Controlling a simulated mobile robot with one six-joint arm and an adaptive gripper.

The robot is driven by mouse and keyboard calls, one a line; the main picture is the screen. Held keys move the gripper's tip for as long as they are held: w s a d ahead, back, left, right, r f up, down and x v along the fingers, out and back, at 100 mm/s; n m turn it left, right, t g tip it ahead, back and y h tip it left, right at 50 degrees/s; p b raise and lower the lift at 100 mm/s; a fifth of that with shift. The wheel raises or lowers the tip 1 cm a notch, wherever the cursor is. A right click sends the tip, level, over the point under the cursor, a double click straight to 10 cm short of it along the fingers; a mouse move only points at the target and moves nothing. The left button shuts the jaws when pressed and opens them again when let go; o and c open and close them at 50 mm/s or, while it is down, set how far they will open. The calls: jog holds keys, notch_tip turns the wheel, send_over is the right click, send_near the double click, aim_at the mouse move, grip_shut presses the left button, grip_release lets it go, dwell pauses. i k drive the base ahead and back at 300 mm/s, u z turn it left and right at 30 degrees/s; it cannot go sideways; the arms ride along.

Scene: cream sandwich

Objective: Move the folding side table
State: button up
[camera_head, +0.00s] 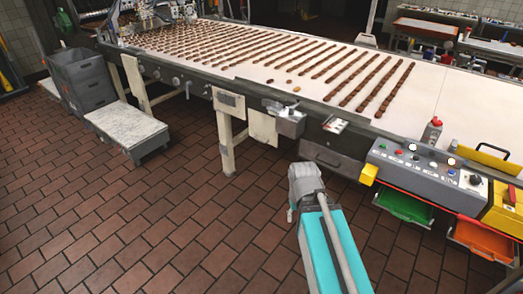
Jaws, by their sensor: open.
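I cannot clearly pick out a folding side table in the head view. A low platform (127,124) with a pale, worn top stands on the brick floor at the left, beside the conveyor; I cannot tell whether it is the table. My teal and grey arm (325,250) rises from the bottom edge, right of centre, and ends in view at a grey joint in front of the conveyor. No gripper fingers show, and nothing is seen held.
A long conveyor (440,105) with rows of brown sweets crosses the view. Its control panel (425,172), a green tray (404,206) and an orange tray (482,241) are at the right. Grey crates (84,82) stand at the left. The brick floor (130,220) in front is clear.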

aim_at(262, 126)
jog(key=k, duration=0.55)
jog(key=u, duration=0.35)
jog(key=i, duration=1.2)
jog(key=u, duration=0.35)
jog(key=i, duration=0.9)
jog(key=z, duration=0.35)
